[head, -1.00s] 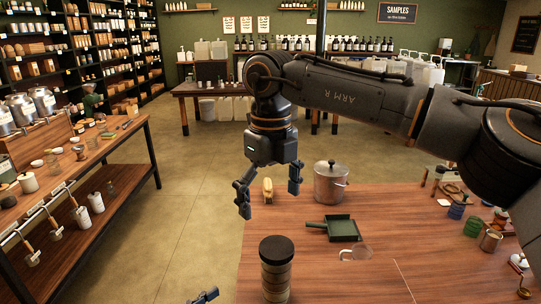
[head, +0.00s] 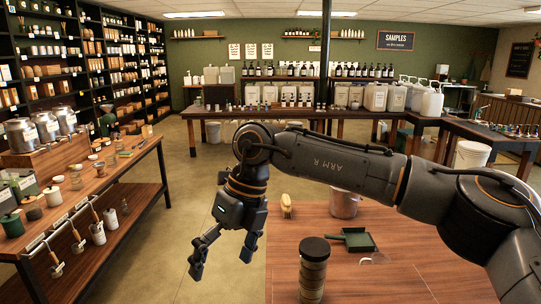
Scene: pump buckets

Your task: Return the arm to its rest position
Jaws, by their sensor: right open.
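My right arm (head: 335,158) reaches across the view from the right, raised above the wooden table (head: 410,285). My right gripper (head: 222,262) hangs down at its end, just left of the table's left edge, over the floor in the picture. Its two fingers are spread apart with nothing between them. My left gripper is not in view.
A shelf table (head: 120,170) stands left. Floor (head: 190,195) between is clear.

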